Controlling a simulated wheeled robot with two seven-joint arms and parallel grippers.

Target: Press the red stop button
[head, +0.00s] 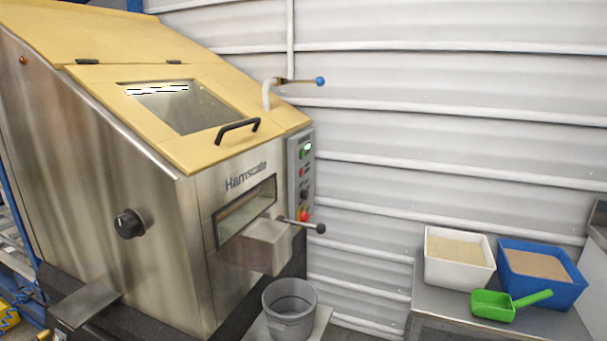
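A grey control panel (292,190) is mounted upright on the right edge of the steel hopper machine (130,190). A green button (305,150) is at its top. A small red button (303,172) sits below the green one. Beneath is a dark control (304,194), and at the bottom a red knob (304,215) on a yellow-orange base. The labels are too small to read, so I cannot tell which red control is marked stop. Neither of my grippers shows in the head view.
A lever with a dark ball knob (320,228) sticks out just below the panel, by the chute (262,246). A grey bucket (290,308) stands beneath. A side table (430,310) at right holds a white tub (459,279), blue tub (570,297) and green scoop (494,306).

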